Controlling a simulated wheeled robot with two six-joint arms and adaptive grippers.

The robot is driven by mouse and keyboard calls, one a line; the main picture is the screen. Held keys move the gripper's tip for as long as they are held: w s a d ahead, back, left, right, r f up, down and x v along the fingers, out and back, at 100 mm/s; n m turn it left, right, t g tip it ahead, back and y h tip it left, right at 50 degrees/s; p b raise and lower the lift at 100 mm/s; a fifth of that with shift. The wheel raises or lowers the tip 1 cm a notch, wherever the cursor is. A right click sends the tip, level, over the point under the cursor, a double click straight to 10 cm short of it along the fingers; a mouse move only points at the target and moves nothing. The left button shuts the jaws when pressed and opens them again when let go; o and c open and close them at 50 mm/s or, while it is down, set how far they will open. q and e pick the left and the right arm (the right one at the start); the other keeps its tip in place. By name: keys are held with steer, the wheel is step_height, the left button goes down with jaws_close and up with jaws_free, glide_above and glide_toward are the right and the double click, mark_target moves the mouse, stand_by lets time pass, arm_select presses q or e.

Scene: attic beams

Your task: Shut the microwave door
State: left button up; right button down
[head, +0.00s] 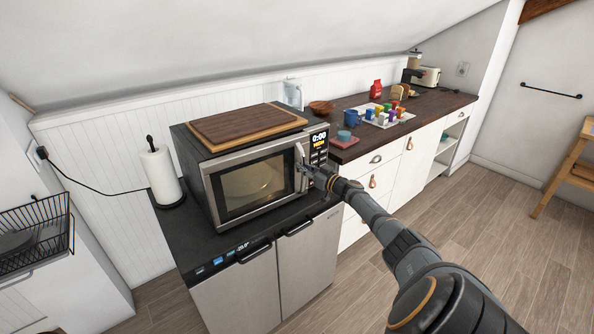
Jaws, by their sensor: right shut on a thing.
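The microwave (190,145) stands on the dark counter at the left, its front facing me. Its door (225,210) has a steel frame and a dark window, and lies flush or almost flush with the front; I cannot tell whether a small gap is left. The upright door handle (299,153) is at the door's right side, next to the lit control panel (319,143). My right gripper (306,171) is shut on the handle's lower part and hides some of it. My left gripper is not in view.
A wooden board (245,124) lies on top of the microwave. A paper towel roll (161,174) stands to its left. The floor at the right is mostly clear.

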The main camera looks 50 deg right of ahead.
steer(key=shift+d+r, duration=0.2)
steer(key=c, duration=1.8)
jaws_free()
steer(key=shift+o, duration=1.2)
steer(key=shift+s+d, duration=0.1)
steer(key=shift+s, duration=0.2)
steer(key=shift+f, duration=0.1)
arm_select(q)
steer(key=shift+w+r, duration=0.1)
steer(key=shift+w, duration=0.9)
arm_select(e)
steer(key=s, duration=1.2)
